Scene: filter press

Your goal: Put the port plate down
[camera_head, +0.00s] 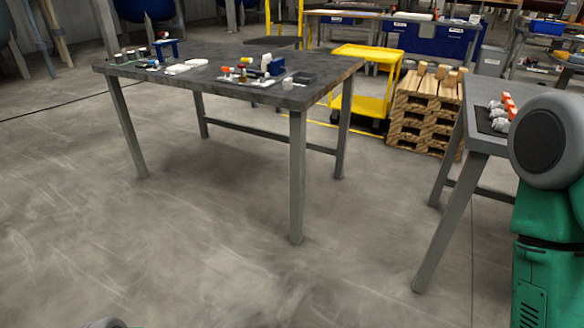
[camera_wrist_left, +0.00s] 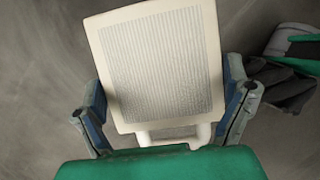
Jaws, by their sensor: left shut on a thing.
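The port plate (camera_wrist_left: 155,65) is a cream-white square plate with a fine ribbed grey panel inside a plain rim. It fills the middle of the left wrist view, with a white handle-like part (camera_wrist_left: 172,135) at its near edge. My left gripper (camera_wrist_left: 168,110) is shut on it, with one blue-grey finger on each side. The plate is held above the grey floor and is tilted a little in the picture. The plate and the left gripper do not show in the head view. My right gripper is out of view.
A dark-topped table (camera_head: 210,62) stands ahead with small parts on it. Another table (camera_head: 486,93) stands at right, partly behind my green arm. A yellow cart (camera_head: 365,52) and wooden pallets (camera_head: 422,115) stand behind. The floor (camera_head: 200,250) in front is clear.

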